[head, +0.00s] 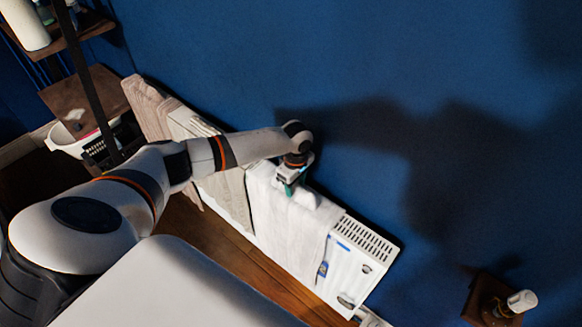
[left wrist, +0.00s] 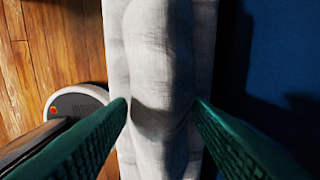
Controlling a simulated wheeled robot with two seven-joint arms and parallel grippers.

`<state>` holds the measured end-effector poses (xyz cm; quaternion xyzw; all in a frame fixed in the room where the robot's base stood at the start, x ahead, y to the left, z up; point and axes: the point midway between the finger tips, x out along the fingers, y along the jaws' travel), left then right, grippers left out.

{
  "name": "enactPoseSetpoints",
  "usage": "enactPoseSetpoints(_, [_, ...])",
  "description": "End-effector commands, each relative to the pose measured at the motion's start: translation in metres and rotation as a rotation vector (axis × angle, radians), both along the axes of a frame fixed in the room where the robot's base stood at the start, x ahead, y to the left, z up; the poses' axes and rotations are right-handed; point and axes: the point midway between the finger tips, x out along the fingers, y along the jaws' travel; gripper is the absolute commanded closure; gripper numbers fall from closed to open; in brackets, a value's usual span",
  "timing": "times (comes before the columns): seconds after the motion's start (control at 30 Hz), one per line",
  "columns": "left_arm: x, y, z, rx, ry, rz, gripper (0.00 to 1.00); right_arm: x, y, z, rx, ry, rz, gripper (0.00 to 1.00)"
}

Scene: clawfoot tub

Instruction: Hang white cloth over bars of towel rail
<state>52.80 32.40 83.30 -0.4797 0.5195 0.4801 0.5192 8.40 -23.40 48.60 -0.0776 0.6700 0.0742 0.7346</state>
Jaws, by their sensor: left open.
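The white cloth (head: 288,228) lies draped over the top of a white radiator-like unit (head: 352,272) along the blue wall, its front hanging down. In the left wrist view the cloth (left wrist: 160,60) runs as a rounded, bunched ridge between my fingers. My left gripper (head: 291,186) is at the cloth's top edge. Its green fingers (left wrist: 160,108) are open, one on each side of the ridge; I cannot tell whether they touch it. No separate rail bars show clearly; the cloth may hide them. My right gripper is not in view.
A white basket (head: 72,140) and a shelf (head: 85,24) are at the upper left. A small dark stand with a bottle (head: 522,300) is at the lower right. Wooden floor (head: 205,235) shows in front.

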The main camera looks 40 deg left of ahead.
Motion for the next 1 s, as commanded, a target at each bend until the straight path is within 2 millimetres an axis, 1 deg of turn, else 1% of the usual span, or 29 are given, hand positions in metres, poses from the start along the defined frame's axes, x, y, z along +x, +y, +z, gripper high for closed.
enactPoseSetpoints(0.07, [0.0,0.0,-0.0002,0.0,0.0,0.0,0.54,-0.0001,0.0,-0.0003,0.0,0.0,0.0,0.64])
enactPoseSetpoints(0.17, [0.0001,0.0,-0.0001,0.0,0.0,0.0,0.68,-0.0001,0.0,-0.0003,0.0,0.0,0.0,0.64])
enactPoseSetpoints(0.3, [0.0001,0.0001,-0.0001,0.0,0.0,0.0,0.91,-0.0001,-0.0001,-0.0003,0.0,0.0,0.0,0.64])
enactPoseSetpoints(0.37, [0.0001,0.0001,0.0,0.0,0.0,0.001,1.0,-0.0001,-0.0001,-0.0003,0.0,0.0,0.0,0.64])
enactPoseSetpoints(1.0, [0.0004,0.0,0.006,0.0,-0.001,0.001,1.0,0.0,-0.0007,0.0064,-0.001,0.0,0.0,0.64])
